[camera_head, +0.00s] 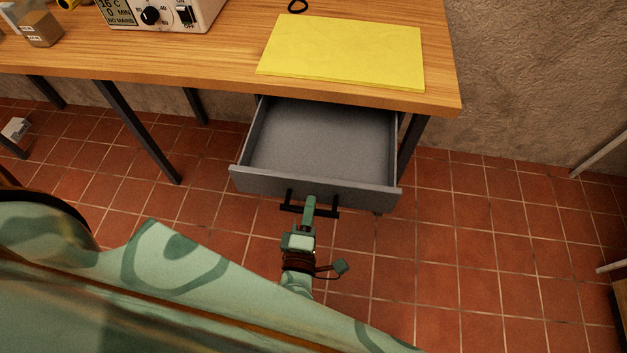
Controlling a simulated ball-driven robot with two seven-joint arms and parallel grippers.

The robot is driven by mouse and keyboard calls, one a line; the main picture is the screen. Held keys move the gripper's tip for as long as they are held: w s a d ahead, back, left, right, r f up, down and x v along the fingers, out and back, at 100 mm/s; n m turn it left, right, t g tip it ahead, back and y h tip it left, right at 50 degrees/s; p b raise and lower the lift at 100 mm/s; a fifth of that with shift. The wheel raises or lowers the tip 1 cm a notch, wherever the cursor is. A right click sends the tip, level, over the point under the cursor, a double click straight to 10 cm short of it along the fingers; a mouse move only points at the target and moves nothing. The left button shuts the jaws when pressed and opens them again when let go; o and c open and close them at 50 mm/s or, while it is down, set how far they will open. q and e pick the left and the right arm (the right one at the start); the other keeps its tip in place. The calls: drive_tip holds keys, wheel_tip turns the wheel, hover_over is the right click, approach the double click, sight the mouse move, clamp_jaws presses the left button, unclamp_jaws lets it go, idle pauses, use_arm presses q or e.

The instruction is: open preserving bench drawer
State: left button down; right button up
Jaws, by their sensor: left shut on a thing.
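The bench drawer (322,150) is grey and stands pulled out from under the right end of the wooden bench (190,68). Its inside looks empty. A black bar handle (327,213) is on its front panel (260,182). My left gripper (309,208) is green and is at the handle, shut on it. The fingers partly cover the middle of the handle. My right gripper does not show.
A yellow mat (343,50) lies on the bench above the drawer, with a black loop (298,5) behind it. A control box (165,12) and a jar (38,27) stand to the left. Dark bench legs (140,133) stand left of the drawer.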

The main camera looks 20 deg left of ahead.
use_arm(q)
drive_tip(key=shift+v, duration=0.9)
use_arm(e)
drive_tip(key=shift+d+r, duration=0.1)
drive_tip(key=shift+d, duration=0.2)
use_arm(q)
drive_tip(key=c, duration=1.5)
unclamp_jaws()
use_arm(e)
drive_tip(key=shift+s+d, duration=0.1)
